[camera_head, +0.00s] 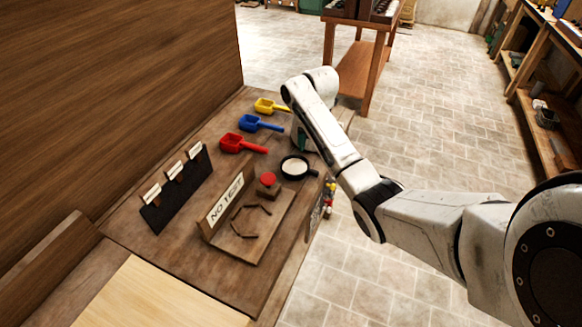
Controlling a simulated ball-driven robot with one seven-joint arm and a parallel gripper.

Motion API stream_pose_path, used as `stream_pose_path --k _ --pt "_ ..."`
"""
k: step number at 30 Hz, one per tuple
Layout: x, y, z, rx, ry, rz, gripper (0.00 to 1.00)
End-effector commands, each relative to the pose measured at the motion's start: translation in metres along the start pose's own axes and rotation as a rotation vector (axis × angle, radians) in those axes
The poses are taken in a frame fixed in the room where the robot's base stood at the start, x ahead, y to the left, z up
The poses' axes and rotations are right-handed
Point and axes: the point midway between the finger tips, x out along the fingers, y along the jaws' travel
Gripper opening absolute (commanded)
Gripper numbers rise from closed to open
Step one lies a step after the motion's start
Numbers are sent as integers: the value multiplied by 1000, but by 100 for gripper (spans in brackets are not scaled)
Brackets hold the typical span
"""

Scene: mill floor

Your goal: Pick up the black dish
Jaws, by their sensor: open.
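The black dish (297,178) is a small round dish with a dark rim, a short handle at the right and a pale inside. It sits on the brown wooden bench near its right edge. My gripper (303,143) is just behind the dish, low over the bench, at the end of my bent white arm. The forearm partly hides it. Its fingers are open, and nothing shows between them. I cannot tell how far above the bench the fingertips are.
Red (242,143), blue (261,123) and yellow (270,106) scoops lie left of my gripper. A red-topped block (268,184) and a "NO TEST" sign (226,197) on a wooden stand are in front of the dish. A dark card holder (176,186) stands further left.

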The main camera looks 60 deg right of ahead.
Motion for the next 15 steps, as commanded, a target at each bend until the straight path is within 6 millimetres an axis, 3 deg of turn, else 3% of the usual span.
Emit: stream_pose_path --k 6,15 --pt "33 -1 0 1 2 -3 76" --pt "56 -1 0 2 2 -2 76"
